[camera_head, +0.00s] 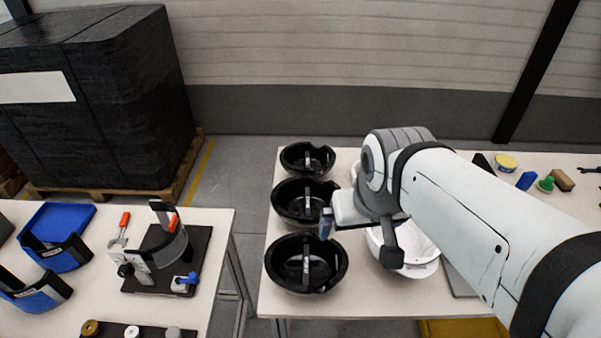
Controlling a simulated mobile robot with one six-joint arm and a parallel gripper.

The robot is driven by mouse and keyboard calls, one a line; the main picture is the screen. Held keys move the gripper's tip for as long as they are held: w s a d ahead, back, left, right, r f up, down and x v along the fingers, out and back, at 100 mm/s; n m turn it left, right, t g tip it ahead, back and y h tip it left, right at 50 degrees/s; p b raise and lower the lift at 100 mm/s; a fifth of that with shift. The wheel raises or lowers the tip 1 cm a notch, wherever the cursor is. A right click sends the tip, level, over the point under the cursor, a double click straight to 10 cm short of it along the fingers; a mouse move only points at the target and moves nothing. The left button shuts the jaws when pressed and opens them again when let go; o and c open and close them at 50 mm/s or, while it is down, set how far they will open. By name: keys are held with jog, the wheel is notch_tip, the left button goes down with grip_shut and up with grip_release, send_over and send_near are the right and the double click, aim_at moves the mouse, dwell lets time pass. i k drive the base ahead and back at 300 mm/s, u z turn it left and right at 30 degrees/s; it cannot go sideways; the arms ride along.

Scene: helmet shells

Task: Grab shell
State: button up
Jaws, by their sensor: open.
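Three black bowl-shaped shells stand open side up in a column on the left side of the right-hand table: a far one (292,165), a middle one (284,212) and a near one (278,276). Each has a light strip inside. White shells (416,256) lie to their right, mostly hidden behind my arm. My gripper (327,222) is open, at the right edge of the middle black shell. The picture does not show whether it touches the shell. Nothing shows held in it.
The left table holds blue bins (62,243), a clamp fixture on a black plate (165,258) and a red-handled tool (121,228). A gap separates the tables. Small coloured items, including a blue block (526,181), lie at the right. A wrapped pallet (105,95) stands behind.

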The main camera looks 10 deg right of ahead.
aim_at(421, 261)
jog(key=z, duration=0.7)
jog(key=k, duration=0.5)
jog(key=z, duration=0.4)
jog(key=i, duration=0.45)
jog(key=u, duration=0.2)
